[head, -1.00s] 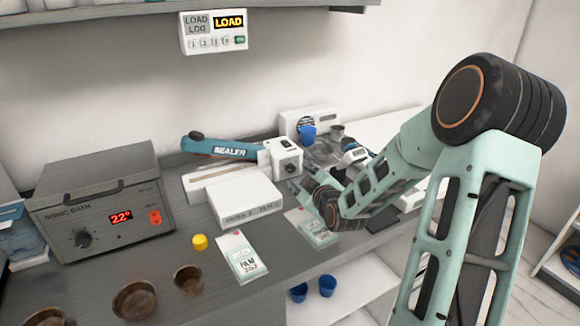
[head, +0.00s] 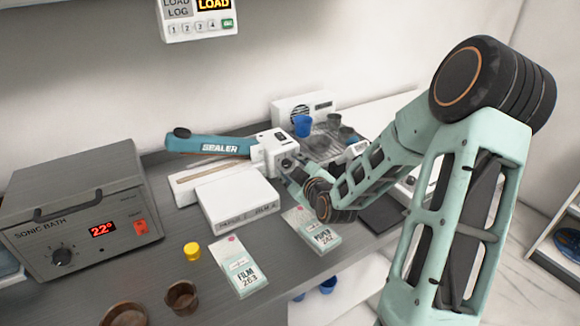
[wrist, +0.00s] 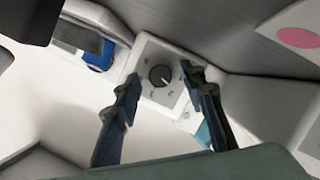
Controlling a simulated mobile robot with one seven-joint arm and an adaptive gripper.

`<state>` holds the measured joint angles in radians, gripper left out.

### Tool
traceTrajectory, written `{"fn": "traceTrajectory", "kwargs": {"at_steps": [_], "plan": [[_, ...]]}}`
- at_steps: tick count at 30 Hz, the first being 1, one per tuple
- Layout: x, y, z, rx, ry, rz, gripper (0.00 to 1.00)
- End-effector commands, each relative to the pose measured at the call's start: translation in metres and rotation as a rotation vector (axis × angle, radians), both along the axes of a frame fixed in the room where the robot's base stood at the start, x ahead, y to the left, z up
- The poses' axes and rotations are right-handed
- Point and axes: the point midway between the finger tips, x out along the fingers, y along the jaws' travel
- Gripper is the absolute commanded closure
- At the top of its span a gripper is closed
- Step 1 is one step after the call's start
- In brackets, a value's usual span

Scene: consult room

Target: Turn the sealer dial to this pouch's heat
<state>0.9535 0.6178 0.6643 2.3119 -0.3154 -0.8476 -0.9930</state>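The sealer (head: 215,147) has a teal lever arm and a white end block with a dark round dial (wrist: 161,75). In the head view my wrist hides most of the fingers. One pouch (head: 239,264) reads "FILM 263".
A white box (head: 237,199) sits in front of the sealer. The sonic bath (head: 85,205), showing 22°, stands at left. A yellow cap (head: 192,251) and brown cups (head: 182,297) lie in front. A blue cup (head: 303,125) and grey cups stand behind my arm.

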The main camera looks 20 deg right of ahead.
Motion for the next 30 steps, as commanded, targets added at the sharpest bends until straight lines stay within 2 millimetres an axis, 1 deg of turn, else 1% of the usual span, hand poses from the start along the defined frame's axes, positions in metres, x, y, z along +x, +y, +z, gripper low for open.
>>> {"fn": "traceTrajectory", "kwargs": {"at_steps": [2, 12, 19, 30], "plan": [[0.0001, 0.0000, 0.0000, 0.000, 0.000, 0.000, 0.63], [0.0001, 0.0000, 0.0001, 0.000, 0.000, 0.000, 1.00], [0.0006, -0.0007, 0.0019, 0.036, 0.006, 0.000, 1.00], [0.0011, -0.0028, 0.0033, 0.248, 0.047, 0.000, 1.00]]}}
